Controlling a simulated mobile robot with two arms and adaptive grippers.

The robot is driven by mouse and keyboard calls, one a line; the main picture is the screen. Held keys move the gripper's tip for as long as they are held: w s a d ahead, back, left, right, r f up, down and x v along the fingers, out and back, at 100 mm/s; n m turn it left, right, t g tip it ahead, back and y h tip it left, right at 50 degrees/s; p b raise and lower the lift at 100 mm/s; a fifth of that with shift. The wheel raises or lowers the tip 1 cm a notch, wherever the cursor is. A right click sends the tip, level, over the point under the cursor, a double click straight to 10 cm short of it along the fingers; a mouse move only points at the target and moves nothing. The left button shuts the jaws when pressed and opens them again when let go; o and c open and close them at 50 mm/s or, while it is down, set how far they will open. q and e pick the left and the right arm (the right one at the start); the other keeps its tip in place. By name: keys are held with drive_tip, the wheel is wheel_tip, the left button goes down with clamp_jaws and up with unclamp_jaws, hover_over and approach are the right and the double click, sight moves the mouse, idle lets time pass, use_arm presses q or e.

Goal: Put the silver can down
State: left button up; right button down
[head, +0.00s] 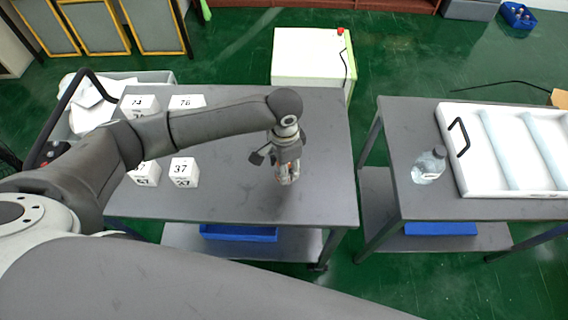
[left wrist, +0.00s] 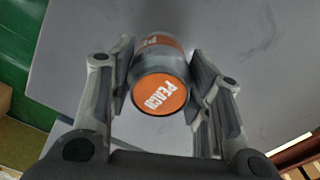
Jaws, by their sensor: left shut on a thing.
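The silver can (left wrist: 159,72) has an orange end and an orange label reading "PEACH" in the left wrist view. My left gripper (left wrist: 160,85) is shut on it, with one finger on each side of the can. In the head view my left gripper (head: 287,162) points down over the right part of the left grey table (head: 235,205). The can is mostly hidden there by the fingers, and I cannot tell whether it touches the tabletop. My right gripper is not in view.
Several white numbered cubes (head: 184,172) stand on the left part of that table. A second table (head: 400,150) to the right holds a clear bottle (head: 429,166) and a white tray (head: 484,191). The left table's right part around my gripper is clear.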

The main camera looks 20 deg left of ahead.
use_arm(q)
drive_tip(key=o, duration=1.1)
drive_tip(key=shift+f, duration=0.1)
wheel_tip(320, 180, up, 12)
drive_tip(key=b, duration=0.1)
